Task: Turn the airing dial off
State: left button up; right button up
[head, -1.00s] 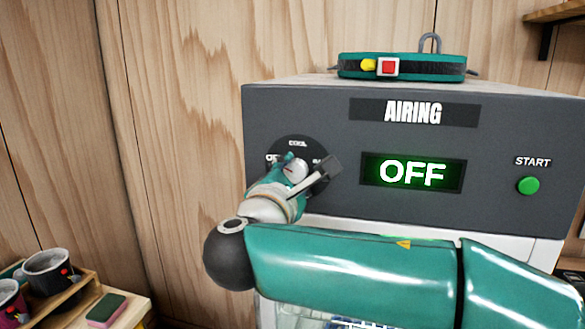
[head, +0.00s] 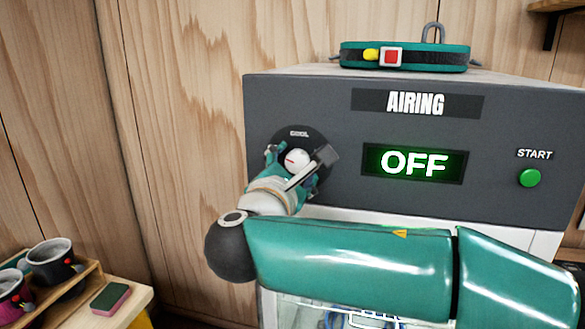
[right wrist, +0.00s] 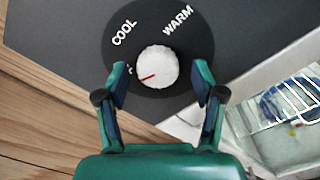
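The airing dial's white knob (head: 296,159) sits on a round black plate at the left of the dark grey front panel (head: 345,115). In the right wrist view the knob (right wrist: 157,68) has a red mark pointing left and slightly down, toward a label mostly hidden by a finger. COOL and WARM are readable above. My left gripper is not in view.
A green START button (head: 529,178) is at the panel's right. A teal strap (head: 405,58) with a red buckle lies on top of the machine. Mugs (head: 50,258) and a sponge (head: 110,298) are at lower left. A wooden wall stands close behind.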

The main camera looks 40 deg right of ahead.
jog(key=shift+s+r, duration=0.1)
jog(key=shift+a, duration=0.15)
jog(key=v, duration=1.1)
jog(key=shift+s+a, duration=0.25)
